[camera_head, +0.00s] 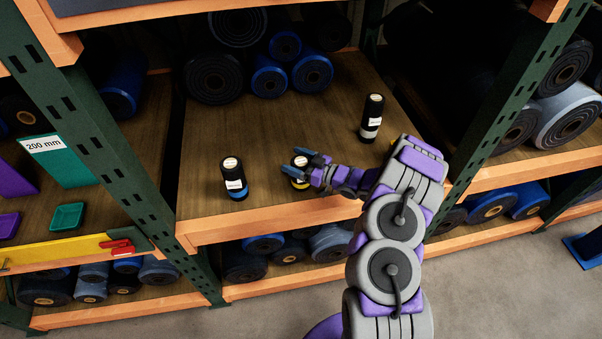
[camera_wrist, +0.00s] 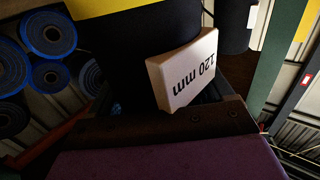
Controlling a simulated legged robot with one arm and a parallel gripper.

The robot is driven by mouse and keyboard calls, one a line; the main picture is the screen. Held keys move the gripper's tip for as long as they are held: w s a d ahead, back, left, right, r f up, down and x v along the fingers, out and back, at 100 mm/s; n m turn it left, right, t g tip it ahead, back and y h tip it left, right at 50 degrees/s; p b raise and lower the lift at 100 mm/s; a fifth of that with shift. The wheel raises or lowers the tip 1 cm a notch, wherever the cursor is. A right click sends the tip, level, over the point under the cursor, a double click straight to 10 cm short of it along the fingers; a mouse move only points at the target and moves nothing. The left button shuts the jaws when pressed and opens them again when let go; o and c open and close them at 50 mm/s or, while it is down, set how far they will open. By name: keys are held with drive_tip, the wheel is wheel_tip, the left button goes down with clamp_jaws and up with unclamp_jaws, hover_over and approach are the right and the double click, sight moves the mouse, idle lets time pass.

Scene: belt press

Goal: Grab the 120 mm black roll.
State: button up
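A short black roll with a yellow band (camera_head: 300,184) stands upright on the middle shelf, partly hidden by my gripper. My gripper (camera_head: 297,162) is at this roll, its fingers beside the upper part. I cannot tell whether they press on it. In the wrist view, a black roll (camera_wrist: 120,50) with a yellow band fills the upper middle, very close. A pale label reading "120 mm" (camera_wrist: 185,70) shows upside down on it. The fingertips are not clear there.
A black roll with a blue band (camera_head: 234,180) stands to the left, and a taller black roll with a white band (camera_head: 372,118) to the right. Larger black and blue rolls (camera_head: 268,78) lie at the back. The shelf's orange front edge (camera_head: 260,226) is nearby.

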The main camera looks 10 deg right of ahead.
clamp_jaws()
idle(0.6)
drive_tip(key=shift+r, duration=0.1)
drive_tip(key=shift+d+r, duration=0.1)
drive_tip(key=shift+r, duration=0.55)
wheel_tip(320, 180, up, 3)
drive_tip(key=shift+f+p, duration=0.15)
drive_tip(key=shift+p, duration=0.55)
drive_tip(key=s+p, duration=0.2)
drive_tip(key=s, duration=1.4)
drive_tip(key=shift+d+r, duration=0.15)
drive_tip(key=shift+r, duration=0.3)
